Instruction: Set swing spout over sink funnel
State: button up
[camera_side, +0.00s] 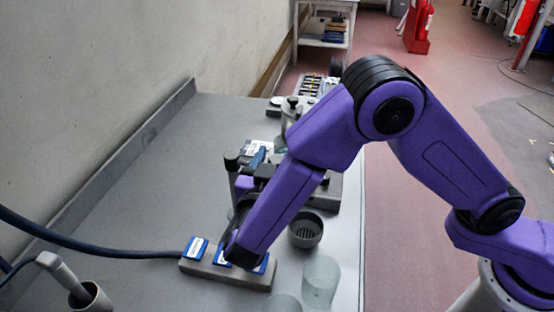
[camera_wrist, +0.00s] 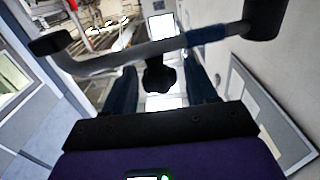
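In the wrist view a grey bent tube, which looks like the swing spout (camera_wrist: 125,55), runs across the picture from a dark post at upper right to a black end at left. It has a blue sleeve near the post. In the side view the arm partly hides it; a blue part (camera_side: 257,158) shows beside a black-capped post. My gripper (camera_wrist: 162,85) has its two dark fingers apart, with the tube crossing ahead of them; I cannot tell whether they touch it. A dark round bowl with a slotted bottom, likely the sink funnel (camera_side: 305,230), sits right of my forearm.
Translucent cups (camera_side: 320,280) stand at the front edge of the grey bench (camera_side: 150,210). A holder with a handle (camera_side: 90,297) is at lower left.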

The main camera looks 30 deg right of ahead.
dwell(0.3)
jog(key=v, duration=1.7)
jog(key=shift+s, duration=0.2)
jog(key=shift+w+a+r, duration=0.1)
jog(key=shift+w+a, duration=0.05)
